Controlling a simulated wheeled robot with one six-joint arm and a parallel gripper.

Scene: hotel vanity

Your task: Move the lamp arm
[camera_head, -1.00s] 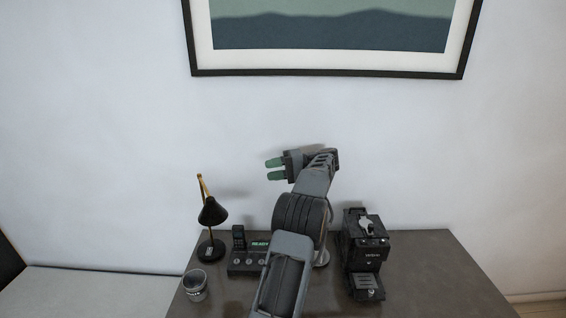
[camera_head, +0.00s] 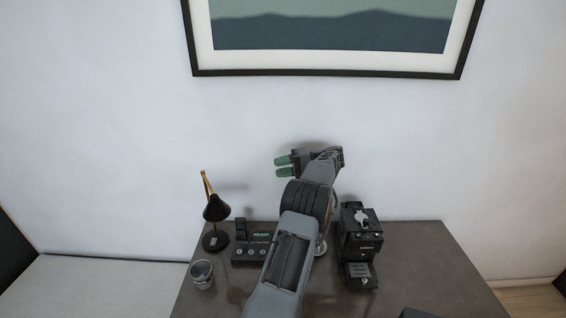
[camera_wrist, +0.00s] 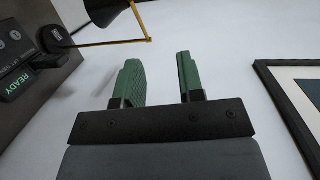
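The desk lamp has a black cone shade (camera_head: 216,207), a thin gold arm (camera_head: 206,184) rising above it, and a round black base (camera_head: 215,242) at the left of the table. In the wrist view the gold arm (camera_wrist: 112,43) runs across the upper left, by the black shade (camera_wrist: 103,9). My gripper (camera_head: 283,166) is up and to the right of the lamp, its green fingers pointing left. In the wrist view my gripper (camera_wrist: 159,62) is open, with nothing between the fingers. It is apart from the lamp arm.
A black device with a READY display (camera_head: 261,240) sits right of the lamp. A metal-rimmed cup (camera_head: 202,274) stands in front of the lamp. A black coffee machine (camera_head: 361,245) stands on the right of the table (camera_head: 425,265). A framed picture (camera_head: 330,75) hangs on the wall.

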